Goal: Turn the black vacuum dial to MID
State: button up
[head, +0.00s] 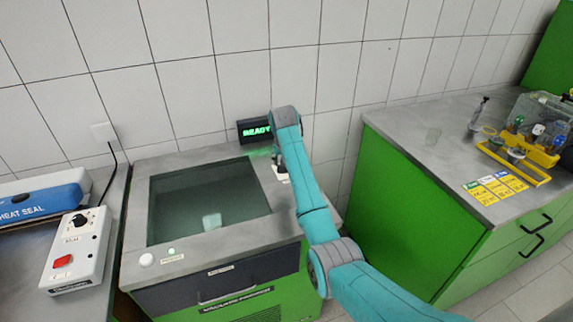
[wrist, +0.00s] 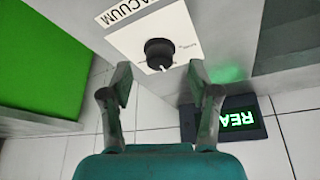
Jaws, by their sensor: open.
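The black vacuum dial (wrist: 159,53) sits on a white plate (wrist: 127,42) marked VACUUM, which appears upside down in the wrist view. A white pointer mark on the dial faces the lower edge of that view, slightly right. The small labels around it are too small to read. My gripper (wrist: 160,78) is open and empty, its two fingers to either side below the dial, apart from it. In the head view my gripper (head: 281,172) is over the right side of the machine top, and my arm hides the dial.
A green READY display (head: 256,130) stands behind the machine (head: 270,220), close to my gripper. The machine has a dark glass lid (head: 190,195). At left is a control box (head: 78,250) with another black knob and a red button. A green cabinet (head: 420,205) stands at right.

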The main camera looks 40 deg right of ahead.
jog(key=v, duration=0.9)
jog(key=shift+r, duration=0.3)
jog(key=shift+s+a, duration=0.1)
jog(key=shift+a, duration=0.05)
